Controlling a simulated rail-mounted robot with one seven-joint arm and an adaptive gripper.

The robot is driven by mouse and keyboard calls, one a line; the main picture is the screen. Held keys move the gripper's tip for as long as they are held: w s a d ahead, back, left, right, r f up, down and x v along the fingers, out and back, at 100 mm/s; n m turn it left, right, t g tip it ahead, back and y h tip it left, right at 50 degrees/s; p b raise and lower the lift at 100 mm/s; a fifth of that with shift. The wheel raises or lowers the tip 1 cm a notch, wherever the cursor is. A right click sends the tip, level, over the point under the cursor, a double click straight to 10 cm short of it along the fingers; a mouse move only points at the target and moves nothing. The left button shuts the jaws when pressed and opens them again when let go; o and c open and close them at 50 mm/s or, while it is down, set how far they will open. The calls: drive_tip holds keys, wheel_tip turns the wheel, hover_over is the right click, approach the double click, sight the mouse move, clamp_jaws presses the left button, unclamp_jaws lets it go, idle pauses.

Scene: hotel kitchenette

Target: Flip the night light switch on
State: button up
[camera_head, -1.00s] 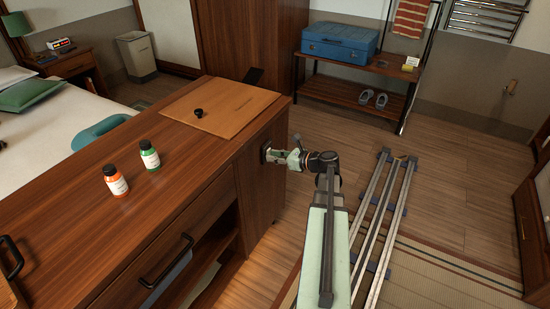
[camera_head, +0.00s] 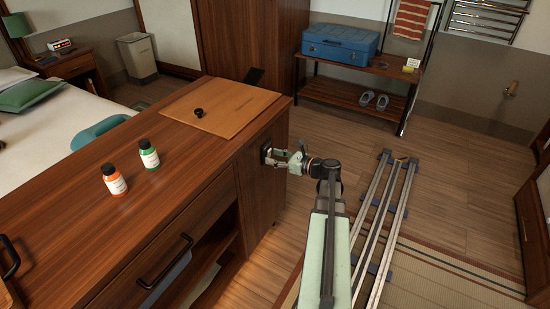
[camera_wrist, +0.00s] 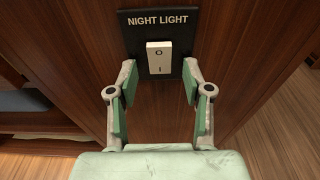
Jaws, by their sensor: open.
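The plate's dark edge (camera_head: 265,155) shows in the head view, where the rocker cannot be made out. My gripper (camera_wrist: 158,82) is open and empty. Its two fingers stand apart to the left and right of the rocker, just in front of the plate, and I see no contact with the rocker. I cannot tell which half is pressed in.
The cabinet top (camera_head: 95,235) holds an orange bottle (camera_head: 115,180), a green bottle (camera_head: 149,156) and a wooden board (camera_head: 225,105) with a small black knob. A bench (camera_head: 355,95) with a blue case (camera_head: 341,43) stands behind.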

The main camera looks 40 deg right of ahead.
drive_tip(key=v, duration=1.1)
drive_tip(key=shift+s, duration=0.4)
drive_tip(key=shift+d, duration=0.15)
drive_tip(key=s+a+f+n+g, duration=0.2)
drive_tip(key=a+f+n+g, duration=0.2)
drive_tip(key=a+f+n, duration=0.3)
drive_tip(key=s+a+f+n+g+y, duration=0.1)
drive_tip(key=s+a+f+n+g, duration=0.25)
drive_tip(key=a+f, duration=0.45)
drive_tip(key=s+a+f+n+g, duration=0.2)
drive_tip(key=a+f+n+g, duration=0.35)
drive_tip(key=f, duration=0.45)
drive_tip(key=s+a+f+n+g+h, duration=0.1)
drive_tip(key=s+a+f+n+g, duration=0.5)
drive_tip(key=s+a+f+n, duration=0.4)
drive_tip(key=s+a+f+n+g+h, duration=0.3)
drive_tip(key=s+a+n+g+h, duration=0.25)
drive_tip(key=s+a, duration=0.7)
wheel_tip(320, 180, up, 15)
drive_tip(key=w+d+t+p, duration=0.1)
drive_tip(key=t+p, duration=0.1)
drive_tip(key=p, duration=1.5)
drive_tip(key=shift+w+d+p, duration=0.2)
drive_tip(key=shift+w+p, duration=0.15)
drive_tip(key=shift+w, duration=0.05)
drive_tip(key=shift+f+n, duration=0.1)
drive_tip(key=shift+n, duration=0.15)
